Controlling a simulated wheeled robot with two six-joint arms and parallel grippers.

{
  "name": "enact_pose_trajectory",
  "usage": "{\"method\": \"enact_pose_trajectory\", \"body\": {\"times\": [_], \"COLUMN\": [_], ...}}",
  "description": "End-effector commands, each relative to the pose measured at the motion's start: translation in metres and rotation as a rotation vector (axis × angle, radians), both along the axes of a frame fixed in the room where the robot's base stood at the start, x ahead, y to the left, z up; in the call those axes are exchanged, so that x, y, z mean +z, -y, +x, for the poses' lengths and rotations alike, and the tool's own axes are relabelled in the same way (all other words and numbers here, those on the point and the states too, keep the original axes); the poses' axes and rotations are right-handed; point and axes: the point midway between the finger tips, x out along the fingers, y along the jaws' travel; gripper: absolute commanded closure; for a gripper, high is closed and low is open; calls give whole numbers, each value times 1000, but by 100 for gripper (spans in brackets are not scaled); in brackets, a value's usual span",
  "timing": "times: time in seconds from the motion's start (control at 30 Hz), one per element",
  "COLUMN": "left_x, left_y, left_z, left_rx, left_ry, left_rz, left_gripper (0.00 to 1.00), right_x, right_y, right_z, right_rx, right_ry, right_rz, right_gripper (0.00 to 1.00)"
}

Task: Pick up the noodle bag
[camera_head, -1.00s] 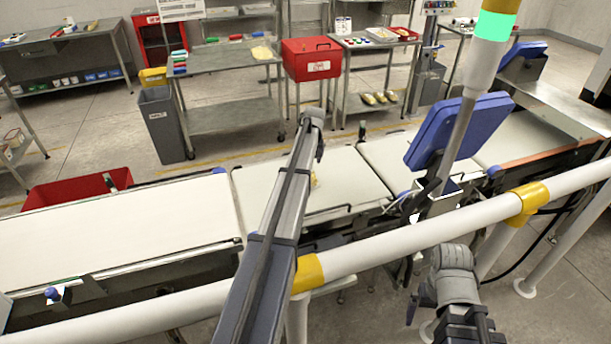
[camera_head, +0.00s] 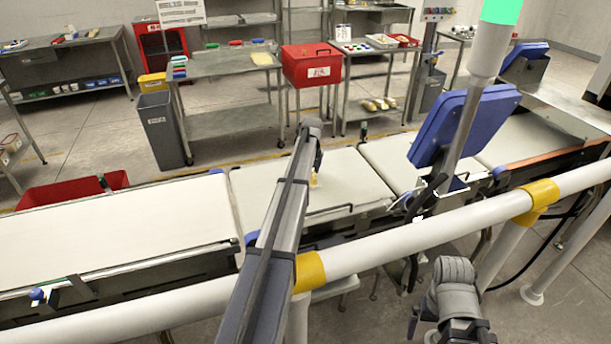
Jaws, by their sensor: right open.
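A small yellow patch (camera_head: 314,180), probably the noodle bag, shows on the middle white belt (camera_head: 352,178). Most of it is hidden behind my left arm, so its shape and label cannot be read. My left arm reaches up from the bottom over the belt and bends down at its far end. A dark part of its wrist or gripper (camera_head: 319,160) shows just above the yellow patch; its fingers are hidden, and contact cannot be told. My right arm is folded at the lower right, with its open gripper (camera_head: 413,322) small and dark on this side of the rail, away from the belt.
A white rail (camera_head: 405,241) with yellow joints crosses in front of the belts. A blue screen (camera_head: 462,125) and a light pole (camera_head: 470,110) stand right of the middle belt. A red bin (camera_head: 65,191) lies behind the left belt. The long left belt (camera_head: 120,232) is bare.

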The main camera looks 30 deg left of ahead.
Motion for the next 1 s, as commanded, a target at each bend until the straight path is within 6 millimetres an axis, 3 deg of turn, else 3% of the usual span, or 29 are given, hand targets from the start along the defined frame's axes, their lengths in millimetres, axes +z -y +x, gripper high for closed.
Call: {"method": "enact_pose_trajectory", "body": {"times": [0.07, 0.9, 1.0], "left_x": [1, 1, 1], "left_y": [0, 0, 0], "left_z": [0, 0, 0], "left_rx": [0, 0, 0], "left_ry": [0, 0, 0], "left_rz": [0, 0, 0], "left_gripper": [0, 94, 100], "right_x": [1, 1, 1], "right_y": [0, 0, 0], "right_z": [0, 0, 0], "right_rx": [0, 0, 0], "right_ry": [0, 0, 0], "right_rz": [0, 0, 0], "right_gripper": [0, 0, 0]}}
